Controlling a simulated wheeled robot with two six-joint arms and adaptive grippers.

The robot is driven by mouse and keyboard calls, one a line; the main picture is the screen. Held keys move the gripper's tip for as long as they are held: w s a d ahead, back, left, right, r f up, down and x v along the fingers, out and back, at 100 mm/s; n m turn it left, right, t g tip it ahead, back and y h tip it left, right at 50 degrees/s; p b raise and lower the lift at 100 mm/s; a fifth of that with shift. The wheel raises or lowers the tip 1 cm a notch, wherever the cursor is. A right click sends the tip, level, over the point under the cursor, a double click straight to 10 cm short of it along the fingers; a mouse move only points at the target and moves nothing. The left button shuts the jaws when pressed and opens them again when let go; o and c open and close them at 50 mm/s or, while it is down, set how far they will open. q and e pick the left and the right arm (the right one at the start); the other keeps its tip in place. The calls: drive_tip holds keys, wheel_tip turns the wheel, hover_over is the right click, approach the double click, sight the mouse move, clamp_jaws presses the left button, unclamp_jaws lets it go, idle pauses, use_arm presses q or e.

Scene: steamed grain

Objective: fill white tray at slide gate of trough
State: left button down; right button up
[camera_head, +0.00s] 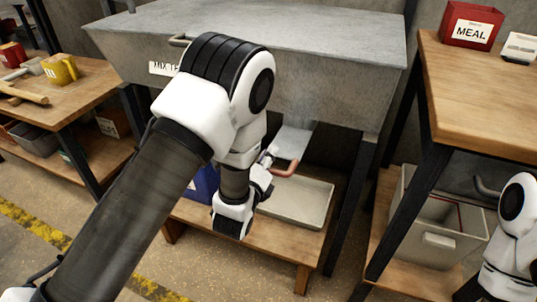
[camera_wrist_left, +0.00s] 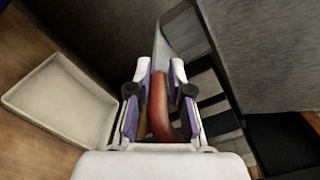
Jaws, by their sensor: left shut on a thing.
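The grey metal trough (camera_head: 300,75) stands ahead of me, with a label on its front partly hidden by my left arm. Below it, a pale metal plate of the slide gate (camera_head: 293,140) carries a red handle (camera_head: 287,170). My left gripper (camera_head: 265,182) is at this handle, and in the left wrist view the fingers (camera_wrist_left: 159,80) are shut around the red handle (camera_wrist_left: 158,110). The white tray (camera_head: 310,205) lies on the low wooden shelf under the gate and looks empty. It also shows in the left wrist view (camera_wrist_left: 60,105). My right gripper is out of view.
A blue container (camera_head: 203,183) stands left of the tray, partly behind my left arm. A wooden table (camera_head: 490,90) at right bears a red MEAL box (camera_head: 471,25), with a grey bin (camera_head: 432,225) below. A left table (camera_head: 85,90) holds a yellow mug (camera_head: 60,70).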

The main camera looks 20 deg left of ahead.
use_arm(q)
drive_tip(key=shift+s+f, duration=0.1)
drive_tip(key=shift+s, duration=1.5)
idle(2.6)
drive_tip(key=w, duration=0.3)
drive_tip(key=shift+w, duration=0.7)
drive_tip(key=shift+r, duration=0.2)
drive_tip(key=c, duration=1)
unclamp_jaws()
drive_tip(key=shift+w+d+f, duration=0.1)
drive_tip(key=shift+w, duration=0.05)
drive_tip(key=shift+c, duration=0.2)
drive_tip(key=shift+w+d+f, duration=0.1)
